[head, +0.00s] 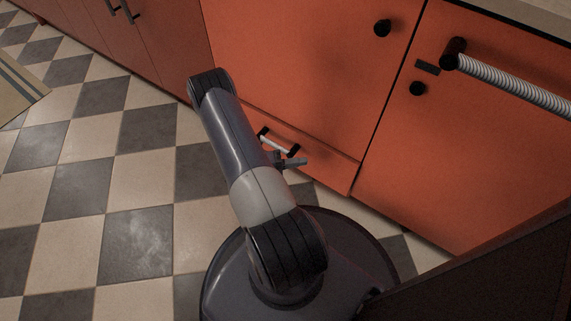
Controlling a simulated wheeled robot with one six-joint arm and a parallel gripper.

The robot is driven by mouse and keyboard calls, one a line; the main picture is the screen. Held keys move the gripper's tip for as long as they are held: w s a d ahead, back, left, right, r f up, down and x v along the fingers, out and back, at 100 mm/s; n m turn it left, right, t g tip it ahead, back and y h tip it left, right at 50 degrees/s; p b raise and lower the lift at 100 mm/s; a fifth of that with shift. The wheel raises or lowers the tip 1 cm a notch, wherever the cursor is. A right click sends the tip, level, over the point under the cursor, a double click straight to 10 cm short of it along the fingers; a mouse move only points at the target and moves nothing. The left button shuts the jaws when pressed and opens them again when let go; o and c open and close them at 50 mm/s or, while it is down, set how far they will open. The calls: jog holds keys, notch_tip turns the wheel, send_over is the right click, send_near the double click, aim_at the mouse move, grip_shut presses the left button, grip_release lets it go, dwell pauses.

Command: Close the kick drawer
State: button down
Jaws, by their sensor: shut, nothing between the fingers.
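The kick drawer (325,165) is the low orange front at the foot of the cabinet, just above the floor. A thin strip of its top edge shows, so it appears to stand out slightly; how far I cannot tell. Its handle (278,144) is a pale bar with black ends. My gripper (303,162) is small in view, shut and empty, in front of the drawer by the handle's right end. I cannot tell whether it touches the drawer or handle.
An orange cabinet door with a round black knob (382,28) is above the drawer. To the right is another orange front with a ribbed bar handle (510,83). A dark brown panel (500,275) fills the lower right. Checkered floor (90,190) is clear at left, with a rug (20,92) beyond.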

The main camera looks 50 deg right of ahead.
aim_at(319, 147)
jog(key=d, duration=0.1)
jog(key=s+d+b, duration=0.1)
jog(key=d, duration=0.3)
jog(key=shift+s+f+b, duration=0.1)
jog(key=shift+s+b, duration=0.15)
jog(key=shift+b, duration=0.05)
jog(key=shift+d, duration=0.5)
jog(key=shift+w+d+b, duration=0.2)
jog(key=shift+d+b, duration=0.15)
jog(key=shift+d, duration=0.7)
